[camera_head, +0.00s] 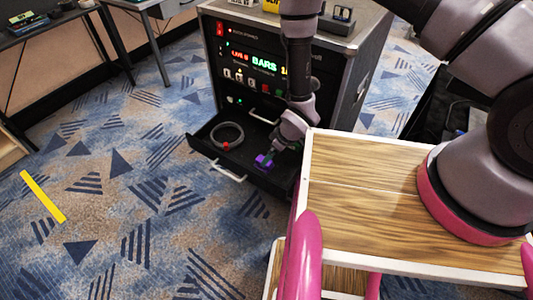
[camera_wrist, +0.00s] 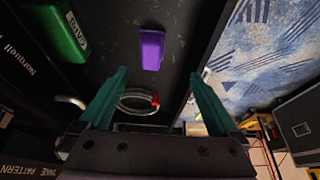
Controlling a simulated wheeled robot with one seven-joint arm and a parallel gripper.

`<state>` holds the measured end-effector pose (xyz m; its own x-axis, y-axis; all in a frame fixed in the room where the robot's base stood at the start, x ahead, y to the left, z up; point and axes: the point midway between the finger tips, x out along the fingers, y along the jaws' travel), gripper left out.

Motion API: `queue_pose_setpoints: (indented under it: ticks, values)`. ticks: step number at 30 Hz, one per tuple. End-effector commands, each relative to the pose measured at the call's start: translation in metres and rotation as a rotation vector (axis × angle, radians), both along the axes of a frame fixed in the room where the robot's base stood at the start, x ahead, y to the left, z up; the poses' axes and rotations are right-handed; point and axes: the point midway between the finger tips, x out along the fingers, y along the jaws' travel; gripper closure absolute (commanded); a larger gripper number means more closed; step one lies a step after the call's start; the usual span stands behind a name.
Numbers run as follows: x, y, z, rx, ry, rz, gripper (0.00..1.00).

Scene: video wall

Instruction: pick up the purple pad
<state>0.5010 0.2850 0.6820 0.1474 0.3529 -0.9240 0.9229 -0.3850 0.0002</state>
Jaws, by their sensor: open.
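The purple pad (camera_head: 264,161) lies in the open black drawer (camera_head: 205,143), towards its right end in the head view. In the wrist view the purple pad (camera_wrist: 152,49) lies on the dark drawer floor, just beyond the fingertips and roughly between their lines. My gripper (camera_wrist: 159,73) has its two teal fingers spread wide with nothing between them. In the head view my gripper (camera_head: 272,152) is low over the drawer, close to the pad and partly covering it. Whether it touches the pad cannot be told.
A coiled grey cable with a red end (camera_head: 227,136) lies in the drawer, left of the pad. A green box (camera_wrist: 62,32) shows at upper left in the wrist view. The equipment cabinet (camera_head: 262,60) rises behind the drawer. A wood-topped cart (camera_head: 360,190) stands right of it.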

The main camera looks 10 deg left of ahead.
Motion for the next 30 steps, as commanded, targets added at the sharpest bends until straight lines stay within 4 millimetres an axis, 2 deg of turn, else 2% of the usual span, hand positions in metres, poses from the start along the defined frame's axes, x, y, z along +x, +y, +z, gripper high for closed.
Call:
queue_pose_setpoints:
  ticks: [4, 12, 17, 25, 30]
  values:
    - [0.000, 0.003, -0.010, 0.000, 0.001, 0.004, 0.03]
    - [0.006, 0.017, -0.047, 0.000, 0.002, 0.004, 0.03]
    - [0.009, 0.021, -0.056, 0.000, 0.001, 0.004, 0.03]
    - [0.021, 0.034, -0.091, -0.001, 0.001, 0.003, 0.03]
    - [0.023, 0.038, -0.100, 0.000, 0.001, 0.004, 0.03]
